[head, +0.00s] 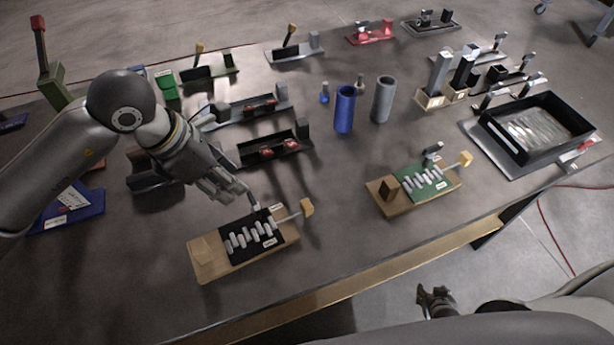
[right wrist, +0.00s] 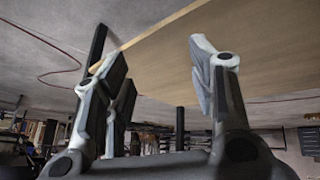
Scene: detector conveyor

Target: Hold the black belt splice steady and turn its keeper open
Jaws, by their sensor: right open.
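The black belt splice (head: 236,241) lies on a wooden base (head: 205,258) near the table's front edge, with a row of several pale rollers across it. A rod with a yellow knob (head: 307,207) sticks out at its right end. A small grey upright piece (head: 254,197), perhaps the keeper, stands at its back edge. My left gripper (head: 237,192) is just behind and above the splice, its fingertips close to that piece; contact and finger gap are unclear. My right gripper (head: 437,297) is open and empty, beyond the table's front edge; its spread fingers show in the right wrist view (right wrist: 165,75).
A similar green splice (head: 425,182) on a wooden base lies to the right. Blue (head: 345,110) and grey (head: 383,100) cylinders stand behind. A black tray (head: 540,128) is at the right. Black fixtures with red parts (head: 275,150) lie behind my left gripper. Table space between the splices is clear.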

